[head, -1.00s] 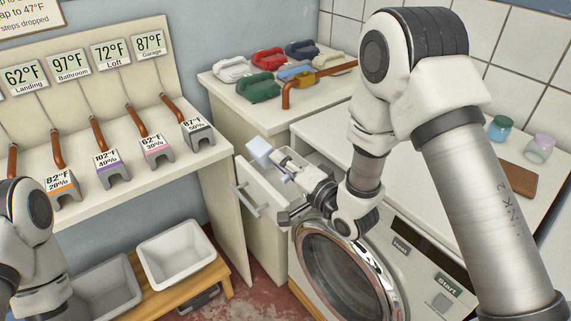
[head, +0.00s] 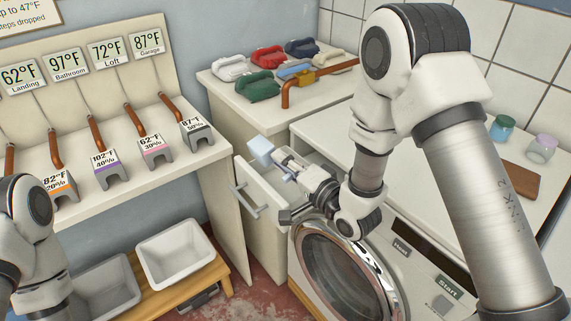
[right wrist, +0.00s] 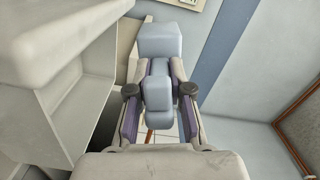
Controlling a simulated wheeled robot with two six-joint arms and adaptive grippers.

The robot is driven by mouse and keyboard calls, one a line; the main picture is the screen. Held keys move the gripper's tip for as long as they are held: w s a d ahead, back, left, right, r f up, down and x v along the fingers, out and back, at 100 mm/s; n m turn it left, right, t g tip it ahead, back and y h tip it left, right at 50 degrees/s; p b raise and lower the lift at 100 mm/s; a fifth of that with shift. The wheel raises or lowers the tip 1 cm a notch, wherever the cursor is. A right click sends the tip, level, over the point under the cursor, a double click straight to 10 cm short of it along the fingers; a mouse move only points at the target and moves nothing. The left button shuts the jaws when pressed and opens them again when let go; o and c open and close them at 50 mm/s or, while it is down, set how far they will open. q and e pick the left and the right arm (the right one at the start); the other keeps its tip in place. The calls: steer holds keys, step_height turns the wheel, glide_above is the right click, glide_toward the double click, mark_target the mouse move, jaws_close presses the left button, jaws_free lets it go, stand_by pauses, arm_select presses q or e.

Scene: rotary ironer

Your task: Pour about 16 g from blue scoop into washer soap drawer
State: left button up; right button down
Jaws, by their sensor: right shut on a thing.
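My right gripper (head: 289,168) is shut on the handle of the light blue scoop (head: 261,151). In the right wrist view the fingers (right wrist: 159,90) clasp the handle from both sides, and the scoop's boxy bowl (right wrist: 160,42) sticks out beyond them. The scoop is in the air above a pulled-out white drawer (head: 268,199) with a grey bar handle, left of the washer (head: 405,262). I cannot tell whether this is the soap drawer. The scoop's contents and exact tilt are not visible. My left arm shows at the lower left, but its gripper is out of view.
Several coloured irons or scoop-like items, including a red one (head: 299,48), lie on the back counter (head: 236,105). Jars and a brown board (head: 514,180) rest on the washer top. White bins (head: 176,253) stand on a wooden bench. Labelled signs and grey blocks fill the left shelf.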

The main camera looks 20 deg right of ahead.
steer(key=shift+s+d+r, duration=0.1)
steer(key=shift+s+d, duration=0.05)
steer(key=shift+d, duration=0.1)
arm_select(q)
steer(key=shift+w+d+r, duration=0.1)
steer(key=shift+d, duration=0.1)
steer(key=shift+w, duration=0.2)
arm_select(e)
steer(key=shift+w+a, duration=0.1)
steer(key=shift+w, duration=0.1)
steer(key=shift+s+d, duration=0.15)
steer(key=shift+d, duration=0.1)
arm_select(q)
steer(key=shift+w+d, duration=0.1)
arm_select(e)
steer(key=shift+m, duration=0.3)
arm_select(q)
steer(key=shift+w, duration=0.15)
arm_select(e)
steer(key=shift+w+a, duration=0.1)
steer(key=shift+w, duration=0.1)
arm_select(q)
steer(key=shift+d, duration=0.1)
arm_select(e)
steer(key=shift+s+d, duration=0.15)
steer(key=shift+d, duration=0.05)
